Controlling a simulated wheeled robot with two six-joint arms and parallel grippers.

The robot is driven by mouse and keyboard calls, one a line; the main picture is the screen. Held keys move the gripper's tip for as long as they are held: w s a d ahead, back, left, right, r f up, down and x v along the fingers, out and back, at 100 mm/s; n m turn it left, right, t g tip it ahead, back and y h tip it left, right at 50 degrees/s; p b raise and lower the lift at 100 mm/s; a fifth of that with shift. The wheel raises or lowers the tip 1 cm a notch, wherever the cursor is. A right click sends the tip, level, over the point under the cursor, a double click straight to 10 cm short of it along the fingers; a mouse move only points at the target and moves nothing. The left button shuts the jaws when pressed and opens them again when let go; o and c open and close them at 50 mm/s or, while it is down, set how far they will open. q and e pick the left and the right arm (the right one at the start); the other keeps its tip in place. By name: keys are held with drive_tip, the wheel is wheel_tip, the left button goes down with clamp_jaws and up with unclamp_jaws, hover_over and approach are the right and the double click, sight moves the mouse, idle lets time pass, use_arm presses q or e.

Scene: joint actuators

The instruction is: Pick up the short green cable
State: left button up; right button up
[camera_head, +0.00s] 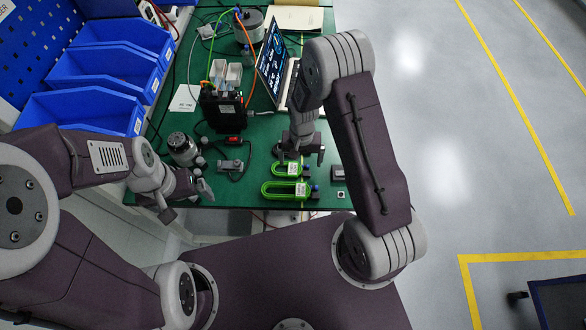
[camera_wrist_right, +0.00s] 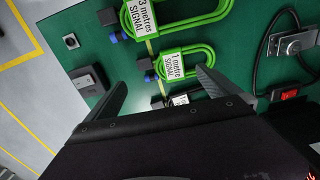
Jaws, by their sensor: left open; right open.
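The short green cable, labelled "1 metre SIGNAL" (camera_wrist_right: 172,66), is a flat loop on the green bench. It also shows in the head view (camera_head: 278,170), partly covered by my right gripper. The longer green cable, labelled "3 metres SIGNAL" (camera_wrist_right: 198,14), lies beside it, nearer my base (camera_head: 272,191). My right gripper (camera_head: 298,154) is open and empty, pointing down over the bench. In the right wrist view its fingertips (camera_wrist_right: 162,80) frame the short cable's label end; contact cannot be told. My left gripper (camera_head: 189,203) is open and empty at the bench's front left.
Another labelled cable (camera_wrist_right: 180,100) is partly hidden behind my right gripper. A black box (camera_head: 338,172) sits right of the cables, and a grey latch-like part (camera_head: 230,166) left. A laptop (camera_head: 272,62) and black device (camera_head: 222,108) stand behind. Blue bins (camera_head: 85,112) line the left.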

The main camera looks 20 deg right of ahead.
sight(299, 169)
wheel_tip(299, 169, down, 5)
drive_tip(key=shift+a+r, duration=0.15)
drive_tip(key=shift+r, duration=0.15)
drive_tip(key=c, duration=1.5)
drive_tip(key=shift+c, duration=0.2)
drive_tip(key=shift+r, duration=0.1)
drive_tip(key=r, duration=0.4)
drive_tip(key=shift+s+r, duration=0.15)
drive_tip(key=shift+s, duration=0.2)
drive_tip(key=s+d+r, duration=0.3)
drive_tip(key=s+r, duration=0.3)
drive_tip(key=s, duration=0.4)
drive_tip(key=shift+s+r, duration=0.25)
drive_tip(key=shift+s, duration=0.1)
